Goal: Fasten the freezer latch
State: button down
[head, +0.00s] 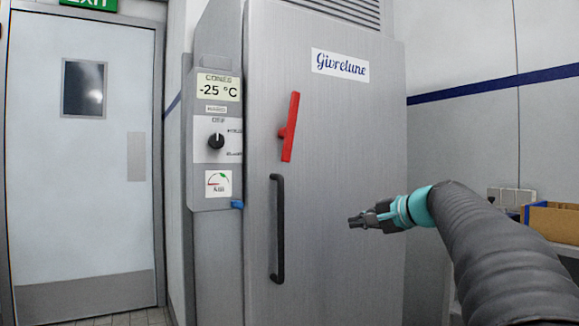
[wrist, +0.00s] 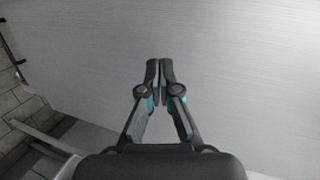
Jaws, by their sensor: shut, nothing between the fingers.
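The freezer (head: 340,215) is a tall brushed-metal cabinet with its door closed against the frame. The red latch (head: 290,128) is a lever on the door's upper left, close to upright with its top tilted slightly right. A black vertical handle (head: 279,228) is below it. My gripper (head: 352,222) is in front of the door, right of the handle and lower than the latch, touching neither. In the wrist view my gripper (wrist: 159,68) is shut and empty, with the bare metal door surface beyond it. The latch is not in the wrist view.
A control panel (head: 216,140) with a -25 °C display and a black knob is left of the door. A grey door (head: 85,180) stands at the far left. A cardboard box (head: 553,222) sits at the right edge. The space before the freezer door is clear.

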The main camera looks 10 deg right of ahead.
jog(key=s+a+r+m+t+y, duration=0.1)
jog(key=a+r+t+y, duration=0.1)
jog(key=r, duration=1.1)
jog(key=shift+a+r+t+y, duration=0.4)
jog(key=shift+a+y, duration=0.3)
jog(key=shift+y, duration=0.2)
jog(key=shift+s, duration=0.1)
jog(key=p+x, duration=0.2)
jog(key=x, duration=0.8)
jog(key=shift+a, duration=0.1)
jog(key=shift+s+a+r+b, duration=0.1)
jog(key=shift+s+a, duration=0.1)
jog(key=shift+a, duration=0.4)
jog(key=shift+s+a+r+b, duration=0.1)
jog(key=shift+s+a, duration=0.15)
jog(key=shift+a, duration=0.35)
jog(key=shift+s+a+b, duration=0.1)
jog(key=shift+s+a, duration=0.1)
jog(key=shift+a, duration=0.35)
